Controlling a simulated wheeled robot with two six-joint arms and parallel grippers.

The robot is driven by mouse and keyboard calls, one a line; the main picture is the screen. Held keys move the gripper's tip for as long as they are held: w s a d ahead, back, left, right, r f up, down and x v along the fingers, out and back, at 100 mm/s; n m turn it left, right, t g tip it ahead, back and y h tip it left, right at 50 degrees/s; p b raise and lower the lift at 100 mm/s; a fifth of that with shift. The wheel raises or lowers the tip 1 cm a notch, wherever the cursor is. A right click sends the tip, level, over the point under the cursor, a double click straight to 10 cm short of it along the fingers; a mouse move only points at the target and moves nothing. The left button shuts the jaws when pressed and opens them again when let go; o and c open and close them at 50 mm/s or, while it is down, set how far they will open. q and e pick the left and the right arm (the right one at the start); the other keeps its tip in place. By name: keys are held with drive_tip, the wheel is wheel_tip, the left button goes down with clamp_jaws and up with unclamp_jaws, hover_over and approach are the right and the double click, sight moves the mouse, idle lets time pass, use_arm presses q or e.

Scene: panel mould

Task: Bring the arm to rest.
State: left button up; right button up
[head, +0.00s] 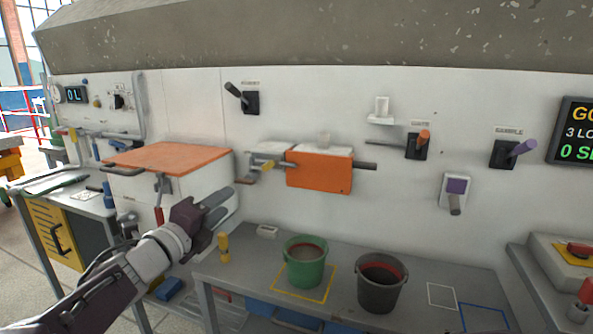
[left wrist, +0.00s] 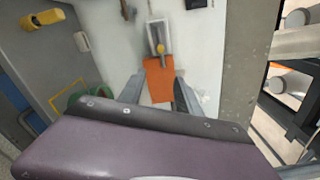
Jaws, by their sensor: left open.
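My left gripper (head: 222,208) is in the head view, left of centre. Its arm comes in from the lower left. It is open and empty, in front of the white box with the orange lid (head: 168,158). In the left wrist view the two fingers (left wrist: 158,97) point toward the wall, with the orange block (left wrist: 160,80) showing between and beyond them. In the head view that orange block (head: 319,170) is on the wall, right of the gripper and apart from it. My right gripper is not in view.
A grey bench (head: 400,312) holds a green bucket (head: 305,268), a dark bucket (head: 380,290) and a yellow-handled object (head: 224,249). Wall levers stick out: a dark one (head: 240,96), an orange-tipped one (head: 420,142) and a purple one (head: 514,152).

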use_arm(q)
drive_tip(key=w+d+f+n+g, duration=0.2)
drive_tip(key=d+f, duration=0.2)
drive_tip(key=f, duration=0.3)
drive_tip(key=s+a+f+n+g+y, duration=0.25)
drive_tip(key=f+n, duration=0.35)
drive_tip(key=f, duration=0.3)
drive_tip(key=s+a+f+n+g+y, duration=0.25)
drive_tip(key=f+n, duration=0.35)
drive_tip(key=f, duration=0.3)
drive_tip(key=s+f+n+g+y, duration=0.1)
drive_tip(key=s+f+n+g, duration=0.4)
drive_tip(key=s, duration=0.5)
drive_tip(key=s+f+n+g, duration=0.4)
drive_tip(key=s+f+n, duration=0.3)
drive_tip(key=s, duration=0.3)
wheel_tip(320, 180, up, 24)
drive_tip(key=p, duration=2.4)
drive_tip(key=shift+a+n, duration=0.25)
drive_tip(key=shift+n, duration=0.15)
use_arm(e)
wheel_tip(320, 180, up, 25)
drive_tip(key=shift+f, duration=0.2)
use_arm(q)
drive_tip(key=shift+w+r, duration=0.1)
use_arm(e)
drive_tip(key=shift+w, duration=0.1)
